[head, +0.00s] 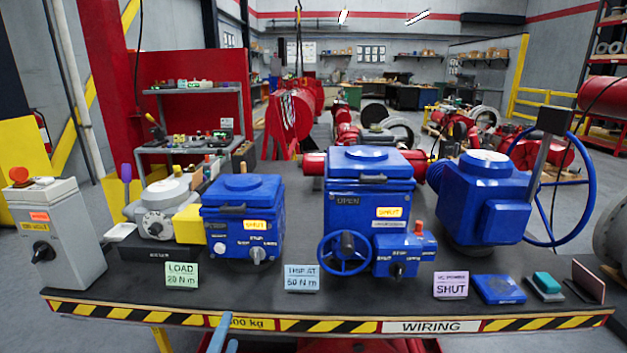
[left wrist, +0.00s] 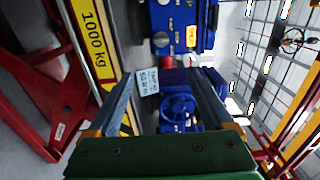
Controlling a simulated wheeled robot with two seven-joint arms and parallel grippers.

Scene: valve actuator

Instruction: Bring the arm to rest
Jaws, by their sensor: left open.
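My left gripper (head: 226,332) shows at the bottom of the head view as two blue-grey fingertips, in front of the bench's striped front edge. In the left wrist view, its fingers (left wrist: 163,76) stand wide apart with nothing between them that they touch. The blue actuator with a handwheel (head: 366,210) stands mid-bench in the head view, and its handwheel (left wrist: 179,108) shows beyond the fingers in the left wrist view. My right gripper is not in view.
The black bench (head: 330,312) carries a grey control box (head: 58,235), a smaller blue actuator (head: 242,215), a large blue actuator (head: 482,200) and several label cards. Its striped front edge (head: 290,325) lies close to my left gripper.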

